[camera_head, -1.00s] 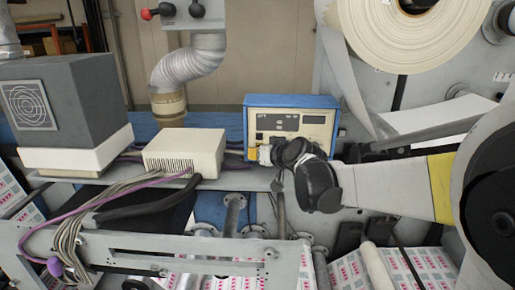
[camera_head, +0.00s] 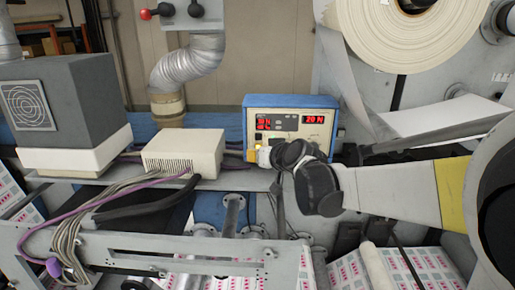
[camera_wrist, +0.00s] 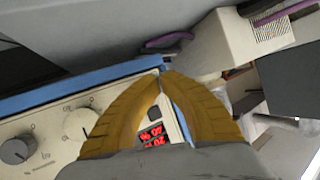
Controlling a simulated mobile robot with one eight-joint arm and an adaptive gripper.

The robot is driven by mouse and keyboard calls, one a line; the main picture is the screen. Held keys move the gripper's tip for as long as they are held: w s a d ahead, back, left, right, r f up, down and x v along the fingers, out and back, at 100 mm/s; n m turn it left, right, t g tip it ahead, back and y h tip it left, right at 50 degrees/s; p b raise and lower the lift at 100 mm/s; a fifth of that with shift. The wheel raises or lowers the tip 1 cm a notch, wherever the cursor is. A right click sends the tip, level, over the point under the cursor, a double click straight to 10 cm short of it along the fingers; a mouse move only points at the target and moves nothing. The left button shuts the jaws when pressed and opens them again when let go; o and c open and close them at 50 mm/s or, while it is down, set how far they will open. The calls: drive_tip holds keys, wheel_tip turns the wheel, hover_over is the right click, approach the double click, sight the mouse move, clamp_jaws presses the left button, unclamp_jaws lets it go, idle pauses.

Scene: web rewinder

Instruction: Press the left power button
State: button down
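The control box (camera_head: 290,104) has a blue case and a cream front panel, and stands behind the machine frame. Its left display (camera_head: 264,123) and right display (camera_head: 314,117) glow red. My gripper (camera_head: 251,155) is at the panel's lower left corner in the head view. In the wrist view its yellow fingers (camera_wrist: 163,76) meet at the tips, with nothing seen between them. The fingers and wrist hide the lower left panel, so I cannot make out the left power button or whether the tips touch it. Red digits (camera_wrist: 154,136) and a knob (camera_wrist: 80,124) show around the fingers.
A cream vented box (camera_head: 184,152) stands left of the control box, with cables running past it. A grey box (camera_head: 66,97) is farther left. A large paper roll (camera_head: 412,35) hangs at upper right. Metal rollers and frame parts lie below my arm.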

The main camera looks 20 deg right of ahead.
drive_tip(key=shift+s, duration=0.15)
drive_tip(key=shift+s+a+p, duration=0.15)
drive_tip(key=shift+s+a, duration=0.15)
drive_tip(key=shift+s, duration=0.65)
drive_tip(key=shift+s+a+p, duration=0.1)
drive_tip(key=shift+s+a, duration=0.25)
drive_tip(key=shift+s, duration=0.55)
drive_tip(key=shift+s+a+p, duration=0.15)
drive_tip(key=shift+s+a, duration=0.15)
drive_tip(key=shift+s, duration=0.65)
